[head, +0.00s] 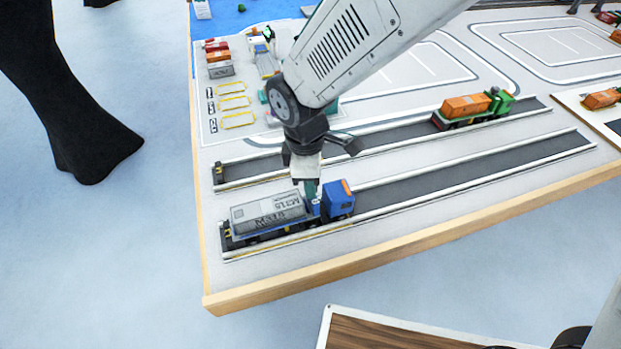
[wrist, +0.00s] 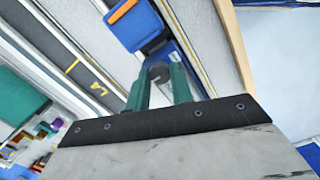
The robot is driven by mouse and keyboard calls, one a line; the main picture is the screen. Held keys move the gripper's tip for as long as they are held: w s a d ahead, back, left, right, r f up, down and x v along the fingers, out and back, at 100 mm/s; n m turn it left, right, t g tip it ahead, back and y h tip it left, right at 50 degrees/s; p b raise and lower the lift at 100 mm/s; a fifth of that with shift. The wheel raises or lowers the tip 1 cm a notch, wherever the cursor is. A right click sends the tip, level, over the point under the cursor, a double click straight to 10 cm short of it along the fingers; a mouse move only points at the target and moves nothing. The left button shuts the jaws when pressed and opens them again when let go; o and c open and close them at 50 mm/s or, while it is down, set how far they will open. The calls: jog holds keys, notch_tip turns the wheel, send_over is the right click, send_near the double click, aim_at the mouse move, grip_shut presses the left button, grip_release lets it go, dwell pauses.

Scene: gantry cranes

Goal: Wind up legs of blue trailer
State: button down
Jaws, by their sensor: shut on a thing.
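The blue trailer (head: 268,237) carries a grey container (head: 268,213) and stands in the near lane behind a blue truck cab (head: 341,200) with an orange patch. The cab (wrist: 136,28) and part of the blue trailer (wrist: 181,62) also show in the wrist view. My gripper (head: 312,195) reaches down at the trailer's front end, close behind the cab. In the wrist view, my gripper's green fingers (wrist: 159,76) are shut on a small dark round knob (wrist: 158,70) beside the trailer. The legs cannot be made out.
A green truck with an orange container (head: 466,107) stands in the far lane. White rails (head: 400,215) border the lanes. The table's wooden edge (head: 420,242) runs close in front of the trailer. The near lane is clear right of the cab. Small containers (head: 218,58) stand at the back left.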

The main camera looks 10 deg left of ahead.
jog(key=c, duration=1.2)
grip_release()
jog(key=r, duration=0.7)
jog(key=shift+a+r, duration=0.3)
jog(key=shift+r, duration=0.1)
jog(key=shift+s+d+m, duration=0.1)
jog(key=shift+s+m, duration=0.05)
jog(key=shift+m, duration=0.15)
jog(key=s+d+r+m, duration=0.4)
jog(key=d+m, duration=0.2)
jog(key=d, duration=0.6)
jog(key=s+d+r+m, duration=0.4)
jog(key=d+m, duration=0.3)
jog(key=d, duration=0.5)
jog(key=s+d+r+m+t, duration=0.1)
jog(key=s+d+r+m, duration=0.3)
jog(key=d, duration=0.9)
jog(key=shift+s+m+y, duration=0.2)
jog(key=shift+m+y, duration=0.2)
jog(key=shift+m, duration=0.8)
